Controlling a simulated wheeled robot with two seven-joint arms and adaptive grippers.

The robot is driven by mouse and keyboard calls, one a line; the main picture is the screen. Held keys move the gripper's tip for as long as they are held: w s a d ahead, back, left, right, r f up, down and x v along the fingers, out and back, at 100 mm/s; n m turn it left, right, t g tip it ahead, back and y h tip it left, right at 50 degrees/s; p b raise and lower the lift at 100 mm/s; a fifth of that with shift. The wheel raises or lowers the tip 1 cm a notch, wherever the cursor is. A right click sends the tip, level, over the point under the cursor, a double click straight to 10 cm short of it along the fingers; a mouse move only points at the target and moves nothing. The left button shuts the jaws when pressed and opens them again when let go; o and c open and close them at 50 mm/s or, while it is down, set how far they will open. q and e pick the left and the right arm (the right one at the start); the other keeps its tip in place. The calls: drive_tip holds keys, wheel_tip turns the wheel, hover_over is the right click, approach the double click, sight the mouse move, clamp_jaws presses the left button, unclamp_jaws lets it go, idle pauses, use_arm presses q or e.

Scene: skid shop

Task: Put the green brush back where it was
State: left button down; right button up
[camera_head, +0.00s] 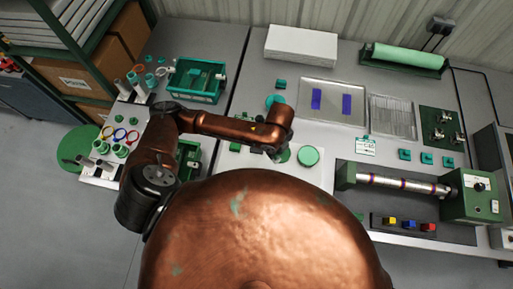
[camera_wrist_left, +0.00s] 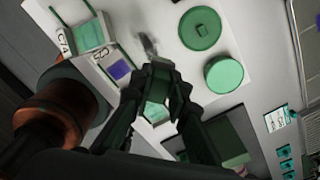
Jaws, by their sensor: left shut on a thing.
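My left gripper (camera_head: 280,152) reaches over the white board in the middle of the bench; its jaws are small and partly hidden by my arm in the head view. My right gripper is not in view.
A green crate (camera_head: 198,98) and a rack of green cups stand at left. A grey tray (camera_head: 330,112) with two blue pieces lies behind, right of the gripper. A roller machine (camera_head: 400,184) stands at right. A second green disc (camera_wrist_left: 200,28) lies near the fingers.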

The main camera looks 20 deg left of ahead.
use_arm(q)
drive_tip(key=m, duration=0.2)
drive_tip(key=s+m, duration=0.1)
drive_tip(key=shift+s+a+f+m+p, duration=0.1)
drive_tip(key=shift+a+f+m+p, duration=0.2)
drive_tip(key=shift+a+f+p, duration=0.1)
drive_tip(key=w+a+f+m, duration=0.1)
drive_tip(key=w+a+f, duration=0.2)
drive_tip(key=f, duration=0.1)
drive_tip(key=w+a+f+m+p, duration=0.1)
drive_tip(key=w+a+f+m, duration=0.1)
drive_tip(key=w+a+f, duration=0.1)
drive_tip(key=w+a+f+m+p, duration=0.1)
drive_tip(key=w+a+f, duration=0.2)
drive_tip(key=f, duration=0.4)
drive_tip(key=shift+a+f+m, duration=0.1)
drive_tip(key=shift+a+m, duration=0.2)
drive_tip(key=shift+a, duration=0.35)
drive_tip(key=shift+f, duration=0.15)
drive_tip(key=shift+f, duration=0.45)
